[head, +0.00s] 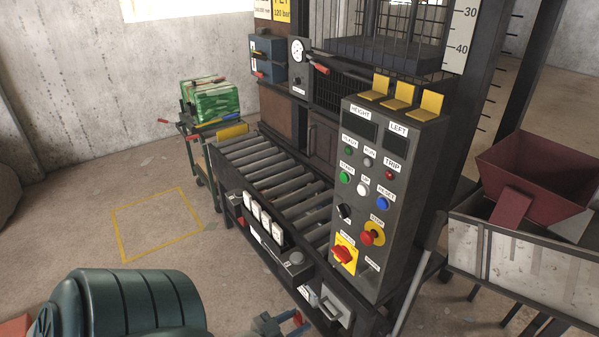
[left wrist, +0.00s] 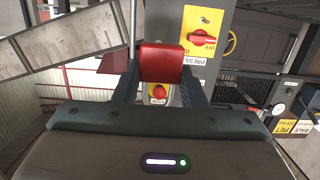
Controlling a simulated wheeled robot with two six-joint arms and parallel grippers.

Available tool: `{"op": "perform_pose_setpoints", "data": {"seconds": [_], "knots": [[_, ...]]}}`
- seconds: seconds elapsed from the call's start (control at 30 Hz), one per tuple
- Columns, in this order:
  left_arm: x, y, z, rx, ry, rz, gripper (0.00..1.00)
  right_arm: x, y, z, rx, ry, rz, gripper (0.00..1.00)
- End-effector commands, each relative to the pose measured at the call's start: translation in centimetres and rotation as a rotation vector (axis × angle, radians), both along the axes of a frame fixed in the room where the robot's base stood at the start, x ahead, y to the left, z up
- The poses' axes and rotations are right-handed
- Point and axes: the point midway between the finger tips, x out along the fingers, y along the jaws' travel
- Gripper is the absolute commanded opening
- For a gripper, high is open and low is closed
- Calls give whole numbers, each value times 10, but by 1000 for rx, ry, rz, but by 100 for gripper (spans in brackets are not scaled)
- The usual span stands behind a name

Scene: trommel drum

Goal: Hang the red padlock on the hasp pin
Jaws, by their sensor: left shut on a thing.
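My left gripper (head: 284,323) shows at the bottom edge of the head view, in front of the machine. It is shut on the red padlock (left wrist: 162,62), whose body sits between the two dark fingers in the left wrist view. Beyond the padlock is the control panel (head: 386,190) with a red rotary switch on a yellow plate (left wrist: 203,22), also in the head view (head: 343,254). I cannot make out the hasp pin in either view. The padlock is apart from the panel in the head view. My right gripper is not in view.
A roller conveyor (head: 270,170) runs behind the gripper. A red emergency stop (head: 372,235) is on the panel. A maroon hopper (head: 535,170) stands at right. A green-topped cart (head: 212,110) stands at left. The floor by the yellow outline (head: 158,222) is clear.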

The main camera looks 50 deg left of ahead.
Motion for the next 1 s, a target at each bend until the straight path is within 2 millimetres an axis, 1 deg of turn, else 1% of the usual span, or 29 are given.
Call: {"op": "perform_pose_setpoints", "data": {"seconds": [0.7,1.0], "knots": [[-42,3,1,0,0,0,12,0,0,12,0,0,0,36],[-46,4,0,1,-1,0,12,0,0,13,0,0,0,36]]}}
